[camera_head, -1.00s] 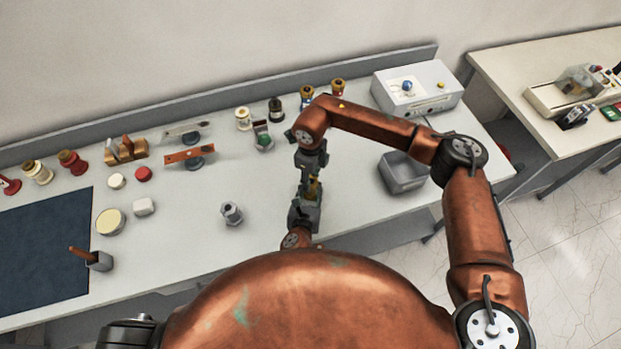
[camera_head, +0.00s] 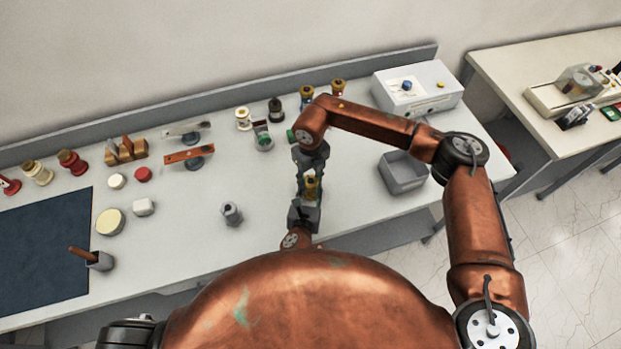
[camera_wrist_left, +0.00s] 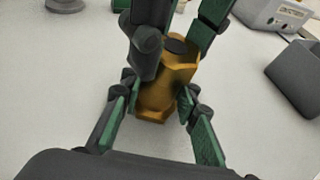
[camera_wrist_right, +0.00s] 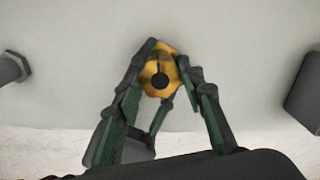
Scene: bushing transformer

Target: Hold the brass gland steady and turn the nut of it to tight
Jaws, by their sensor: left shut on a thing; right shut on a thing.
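The brass gland (camera_head: 311,187) stands upright over the bench between my two grippers. It also shows in the left wrist view (camera_wrist_left: 158,98), with a dark round top and hexagonal faces, and from above in the right wrist view (camera_wrist_right: 160,75). My left gripper (camera_wrist_left: 158,105) is shut on its lower body from the near side. My right gripper (camera_wrist_right: 160,72) is shut around its upper part, where the nut is, from above. The fingers hide much of the gland, so I cannot see the gap under the nut.
A grey hexagonal fitting (camera_head: 232,213) stands left of my grippers. A grey open bin (camera_head: 403,172) is to the right, with a white instrument box (camera_head: 418,88) behind it. Spools and small parts line the back. The bench around the gland is clear.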

